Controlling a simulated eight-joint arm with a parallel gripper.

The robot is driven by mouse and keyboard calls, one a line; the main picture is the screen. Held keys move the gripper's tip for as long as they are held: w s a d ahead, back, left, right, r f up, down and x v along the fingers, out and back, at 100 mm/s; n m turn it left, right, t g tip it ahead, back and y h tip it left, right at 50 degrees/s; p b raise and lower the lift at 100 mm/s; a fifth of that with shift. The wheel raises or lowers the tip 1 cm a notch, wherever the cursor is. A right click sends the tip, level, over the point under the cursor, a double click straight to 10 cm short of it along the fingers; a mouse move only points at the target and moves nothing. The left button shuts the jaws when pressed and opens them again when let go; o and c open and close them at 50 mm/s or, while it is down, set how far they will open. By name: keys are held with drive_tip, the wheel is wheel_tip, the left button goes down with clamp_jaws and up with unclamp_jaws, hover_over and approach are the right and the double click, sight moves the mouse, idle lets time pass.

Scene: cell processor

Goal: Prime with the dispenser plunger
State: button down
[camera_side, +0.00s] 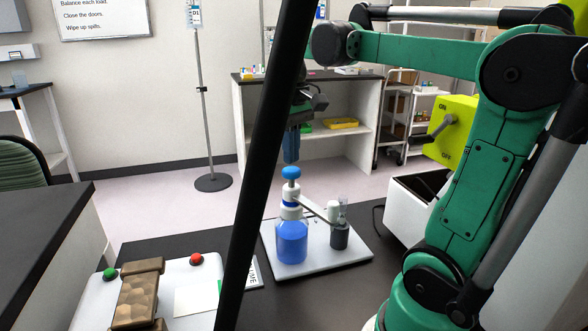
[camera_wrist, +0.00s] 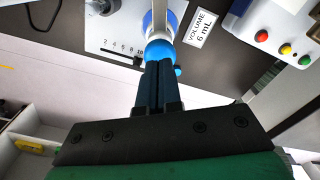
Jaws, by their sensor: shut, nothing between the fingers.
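The dispenser bottle (camera_side: 292,240) holds blue liquid and stands upright on a white base plate (camera_side: 330,262). Its blue plunger knob (camera_side: 291,173) tops a white collar, and the knob also shows in the wrist view (camera_wrist: 160,49). A spout arm runs right from the bottle's neck to a small dark vial (camera_side: 340,236). My gripper (camera_side: 291,160) points down with its fingers shut and empty, right above the knob. In the wrist view the fingertips (camera_wrist: 159,66) meet the knob's edge; I cannot tell whether they touch it.
A label reading "VOLUME 6 mL" (camera_wrist: 202,28) lies by the plate. A white panel (camera_side: 100,296) with green and red buttons and a brown block is at front left. A white box (camera_side: 415,205) and yellow-green switch box (camera_side: 453,130) stand right. A black post crosses the side view.

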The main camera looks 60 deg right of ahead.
sight(291, 169)
drive_tip(key=shift+r, duration=0.15)
idle(0.3)
drive_tip(key=shift+r, duration=2.5)
drive_tip(key=a+f+n+t, duration=0.3)
drive_tip(key=a+f+t, duration=0.4)
drive_tip(key=a+f, duration=0.5)
drive_tip(key=shift+w+a+f, duration=0.25)
drive_tip(key=shift+w+f, duration=0.1)
drive_tip(key=shift+f, duration=0.45)
